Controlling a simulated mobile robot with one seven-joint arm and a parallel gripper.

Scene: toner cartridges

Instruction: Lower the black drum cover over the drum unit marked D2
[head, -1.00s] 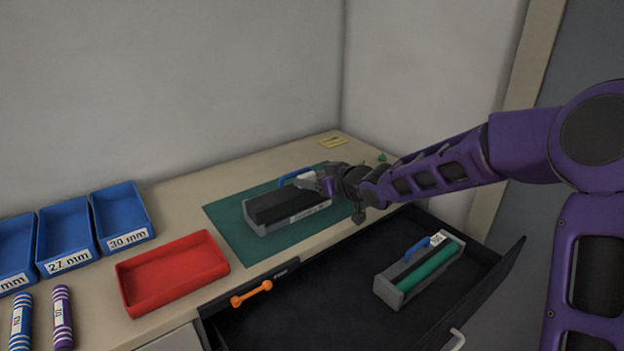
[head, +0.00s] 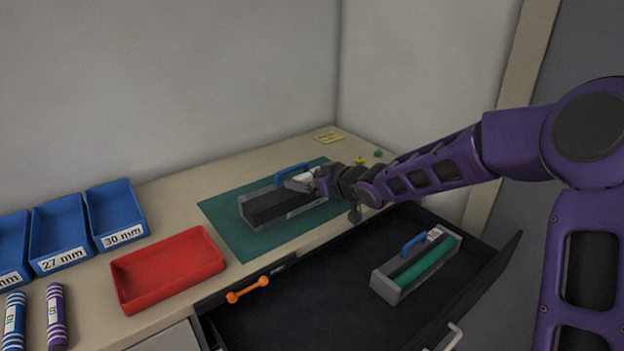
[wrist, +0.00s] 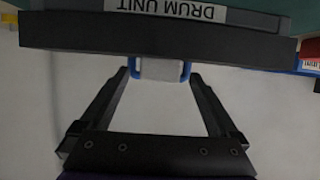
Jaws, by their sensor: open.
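A grey drum unit with a black top (head: 268,208) lies on the green mat (head: 232,238). Its top hides any drum inside; I cannot tell whether this is the separate cover.
The black drawer (head: 300,315) stands open in front of the counter, with an orange handle-shaped piece (head: 248,290) at its left edge. An empty red tray (head: 168,268) and blue bins (head: 118,212) are to the left. Striped tubes (head: 55,318) lie at the lower left.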

